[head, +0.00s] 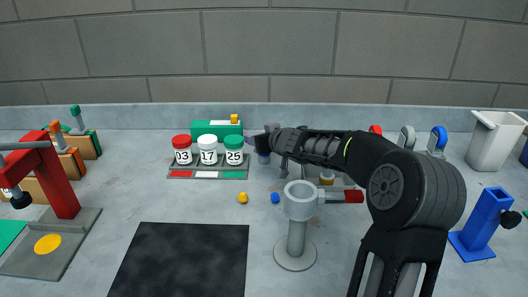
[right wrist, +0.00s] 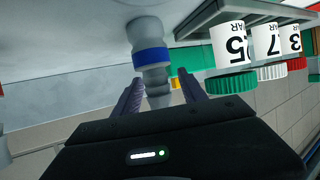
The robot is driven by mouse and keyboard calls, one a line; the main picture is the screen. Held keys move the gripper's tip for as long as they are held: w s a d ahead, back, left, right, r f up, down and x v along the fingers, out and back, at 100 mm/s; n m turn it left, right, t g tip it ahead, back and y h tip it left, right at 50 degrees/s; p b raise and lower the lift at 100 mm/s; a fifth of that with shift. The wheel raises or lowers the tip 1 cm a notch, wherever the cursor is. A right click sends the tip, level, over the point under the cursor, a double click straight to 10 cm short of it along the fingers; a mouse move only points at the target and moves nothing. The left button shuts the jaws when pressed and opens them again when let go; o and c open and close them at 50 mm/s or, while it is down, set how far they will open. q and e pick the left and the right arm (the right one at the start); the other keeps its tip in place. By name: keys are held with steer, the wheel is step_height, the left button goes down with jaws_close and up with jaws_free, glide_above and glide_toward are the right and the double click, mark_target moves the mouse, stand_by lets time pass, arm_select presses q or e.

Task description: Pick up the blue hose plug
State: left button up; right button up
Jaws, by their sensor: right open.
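The blue hose plug, a pale grey fitting with a blue band, stands upright on the counter. It shows in the right wrist view (right wrist: 150,57), and in the head view its blue part (head: 263,158) shows below my right gripper (head: 258,143). In the right wrist view the two dark fingers of my right gripper (right wrist: 161,80) are apart, with the narrow grey end of the plug between them. I cannot tell whether either finger touches it. In the head view my right arm hides part of the plug. My left gripper is not in view.
Red, white and green lidded jars (head: 208,150) stand on a tray left of the plug. A green box (head: 210,128) is behind them. A grey stand with a red handle (head: 296,225), a yellow piece (head: 243,198) and a small blue piece (head: 275,198) are in front.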

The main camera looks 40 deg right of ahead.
steer(key=shift+c, duration=0.2)
stand_by(0.3)
jaws_close()
stand_by(0.3)
